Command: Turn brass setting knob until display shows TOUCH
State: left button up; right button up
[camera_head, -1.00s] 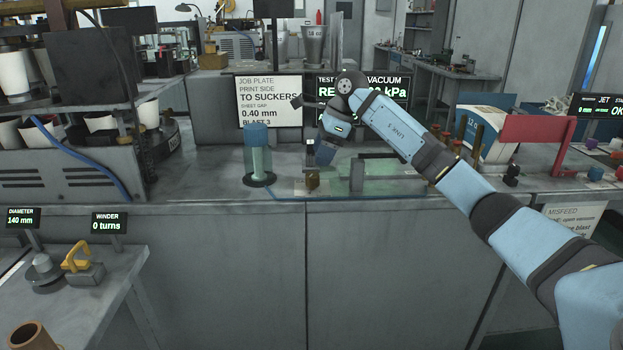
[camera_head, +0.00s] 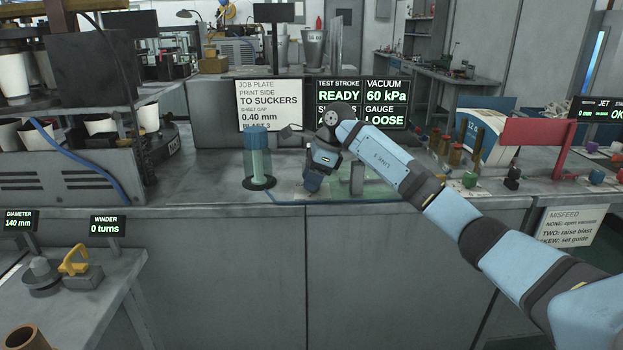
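The display (camera_head: 385,119) behind the bench reads TEST STROKE READY, VACUUM 60 kPa and GAUGE LOOSE; my arm covers part of its lower left field. My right gripper (camera_head: 312,184) points down at the bench's front, at the spot where the small brass knob showed earlier. The knob is now hidden behind the gripper. I cannot see the fingertips well enough to tell whether they are shut on it. My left gripper is not in view.
A blue-topped clear cylinder (camera_head: 257,159) stands on a black base just left of my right gripper. A clear greenish plate (camera_head: 288,190) lies around the gripper. A green knob (camera_head: 469,180) and a red bracket (camera_head: 540,133) are to the right. The job plate (camera_head: 269,103) stands behind.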

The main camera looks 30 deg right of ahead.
jog(key=shift+r+m, duration=0.1)
jog(key=shift+m, duration=0.2)
jog(key=shift+m+t+h+p, duration=0.4)
jog(key=shift+m+p, duration=0.7)
jog(key=shift+m, duration=0.1)
jog(key=shift+d+m+h+p, duration=0.1)
jog(key=shift+m+h+p, duration=0.3)
jog(key=shift+m, duration=0.4)
jog(key=shift+m+t+p, duration=0.3)
jog(key=shift+m+p, duration=0.1)
jog(key=shift+m, duration=0.3)
jog(key=shift+m+h+p, duration=0.3)
jog(key=shift+m, duration=0.4)
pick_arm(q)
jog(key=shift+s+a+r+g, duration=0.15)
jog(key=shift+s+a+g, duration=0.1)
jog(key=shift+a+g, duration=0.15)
pick_arm(e)
jog(key=shift+t, duration=0.3)
jog(key=shift+w+m, duration=0.1)
jog(key=shift+m, duration=0.2)
jog(key=o, duration=0.9)
